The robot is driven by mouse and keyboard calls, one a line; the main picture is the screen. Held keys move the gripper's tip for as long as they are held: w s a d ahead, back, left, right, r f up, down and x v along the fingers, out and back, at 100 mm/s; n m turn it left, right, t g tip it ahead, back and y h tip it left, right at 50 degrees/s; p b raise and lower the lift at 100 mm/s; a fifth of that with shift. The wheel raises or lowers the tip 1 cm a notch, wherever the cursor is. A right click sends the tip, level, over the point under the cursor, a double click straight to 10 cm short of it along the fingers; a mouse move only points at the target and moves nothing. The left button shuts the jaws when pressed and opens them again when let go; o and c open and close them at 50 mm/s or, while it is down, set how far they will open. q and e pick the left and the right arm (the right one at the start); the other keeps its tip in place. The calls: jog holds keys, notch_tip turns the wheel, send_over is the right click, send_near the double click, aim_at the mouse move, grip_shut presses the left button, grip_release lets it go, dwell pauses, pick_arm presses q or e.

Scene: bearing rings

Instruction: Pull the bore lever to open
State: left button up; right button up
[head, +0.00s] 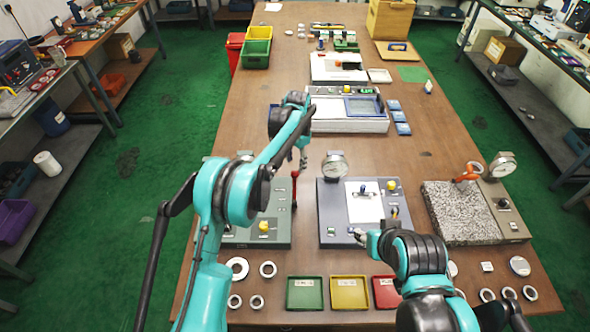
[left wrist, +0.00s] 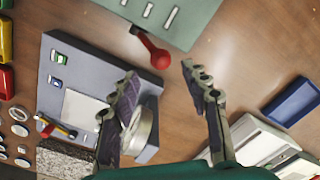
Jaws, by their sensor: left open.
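A red-knobbed lever (left wrist: 152,48) sticks out from the edge of a grey-green fixture plate (left wrist: 170,18) in the left wrist view. In the head view my left gripper (head: 300,158) hangs just above the lever. My right gripper (head: 361,236) is low over the front of the middle plate, its fingers too small to read.
The middle blue-grey plate (head: 332,215) carries a dial gauge (head: 335,166) and a white sheet. A granite block (head: 455,212) with another gauge stands to the right. Green (head: 305,293), yellow (head: 350,293) and red (head: 385,293) trays and several rings lie along the front.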

aim_at(295, 171)
pick_arm(q)
notch_tip(295, 171, down, 6)
jog(key=shift+w+r+b, duration=0.1)
jog(key=shift+r+b, duration=0.05)
jog(key=shift+b, duration=0.15)
grip_shut()
